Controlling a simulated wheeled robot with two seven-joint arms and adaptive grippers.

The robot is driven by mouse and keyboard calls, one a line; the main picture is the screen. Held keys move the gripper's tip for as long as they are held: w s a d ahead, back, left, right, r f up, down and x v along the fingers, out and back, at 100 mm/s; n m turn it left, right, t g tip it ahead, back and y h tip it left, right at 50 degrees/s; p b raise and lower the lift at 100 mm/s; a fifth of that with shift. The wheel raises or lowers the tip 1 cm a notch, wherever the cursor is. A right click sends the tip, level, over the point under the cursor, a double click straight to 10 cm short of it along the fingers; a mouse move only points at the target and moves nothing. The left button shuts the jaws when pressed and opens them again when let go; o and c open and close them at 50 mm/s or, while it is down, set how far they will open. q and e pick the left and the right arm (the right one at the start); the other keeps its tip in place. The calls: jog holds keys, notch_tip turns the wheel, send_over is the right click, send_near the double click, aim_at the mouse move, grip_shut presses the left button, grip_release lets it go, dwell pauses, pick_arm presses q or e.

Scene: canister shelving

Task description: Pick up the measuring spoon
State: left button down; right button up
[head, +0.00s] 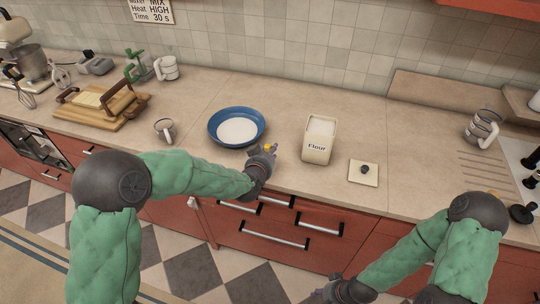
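I cannot make out a measuring spoon for certain. A small yellow piece (268,148) shows at the fingertips of my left gripper (264,156); I cannot tell whether it is part of a spoon or of the gripper. That gripper is over the counter's front part, between the blue bowl (217,136) and the flour canister (317,151). Its fingers are too small to read as open or shut. The canister stands open, with pale contents. Its lid (359,179) lies flat to its right. My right gripper (324,293) is low at the bottom edge, partly cut off, in front of the drawers.
A small metal cup (165,130) stands left of the bowl, which holds white powder. A wooden board (85,118) and a stand mixer (17,45) are farther left. A metal mug (482,128) stands at right.

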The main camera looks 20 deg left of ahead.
pick_arm(q)
jog(key=s+a+r+p, duration=0.2)
jog(key=s+r+p, duration=0.2)
jog(key=s+r, duration=0.7)
jog(key=s, duration=0.2)
jog(key=shift+s+a+r, duration=0.3)
jog(key=shift+s+a, duration=0.1)
pick_arm(e)
notch_tip(320, 180, up, 5)
jog(key=shift+f, duration=0.2)
